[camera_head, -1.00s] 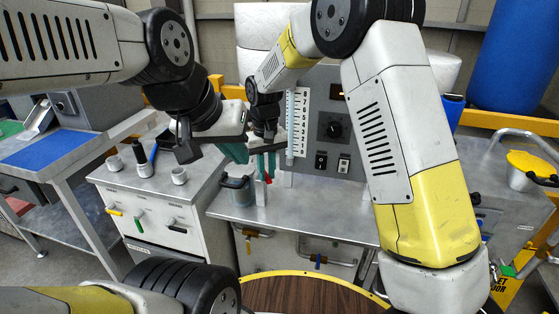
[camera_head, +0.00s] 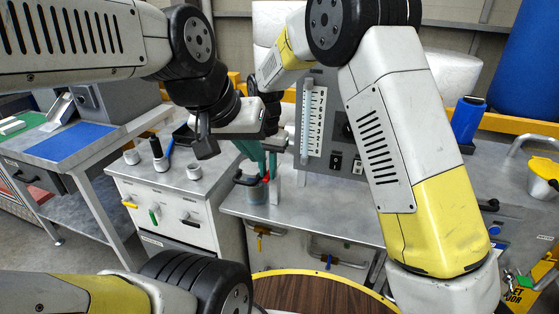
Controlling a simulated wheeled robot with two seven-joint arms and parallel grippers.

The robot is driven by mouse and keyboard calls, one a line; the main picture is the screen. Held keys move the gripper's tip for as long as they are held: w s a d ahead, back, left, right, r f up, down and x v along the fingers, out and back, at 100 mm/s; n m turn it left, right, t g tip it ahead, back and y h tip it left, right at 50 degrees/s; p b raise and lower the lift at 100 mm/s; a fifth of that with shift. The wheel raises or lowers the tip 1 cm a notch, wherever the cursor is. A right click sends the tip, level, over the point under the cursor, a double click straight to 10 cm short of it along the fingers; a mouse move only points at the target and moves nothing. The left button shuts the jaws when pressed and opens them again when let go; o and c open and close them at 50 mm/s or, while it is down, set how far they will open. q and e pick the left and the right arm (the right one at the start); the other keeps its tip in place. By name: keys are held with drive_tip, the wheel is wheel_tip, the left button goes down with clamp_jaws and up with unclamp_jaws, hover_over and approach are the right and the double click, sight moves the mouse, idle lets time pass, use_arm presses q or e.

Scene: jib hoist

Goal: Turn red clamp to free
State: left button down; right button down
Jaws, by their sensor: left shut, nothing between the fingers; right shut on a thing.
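The red clamp (camera_head: 267,176) is a small red part low at the centre, just above the grey bench and beside a grey cylinder. It is mostly hidden. My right gripper (camera_head: 270,163) comes down from above, with teal fingers that appear shut on the red clamp. My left gripper (camera_head: 249,150) is just left of and above it, with its teal fingers shut and empty, close to the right gripper. The two grippers overlap in the view, so I cannot tell whether they touch.
A control panel (camera_head: 342,140) with a numbered scale stands right behind the grippers. The grey cylinder (camera_head: 257,192) stands on the bench (camera_head: 310,218). A white cabinet (camera_head: 160,212) with small cups is at the left. A blue bottle (camera_head: 468,120) is at the right.

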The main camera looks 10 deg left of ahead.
sight(268, 175)
drive_tip(key=shift+a, duration=0.1)
idle(0.3)
drive_tip(key=c, duration=1.4)
unclamp_jaws()
drive_tip(key=shift+o, duration=0.2)
wheel_tip(268, 175, up, 8)
drive_tip(key=shift+f, duration=0.1)
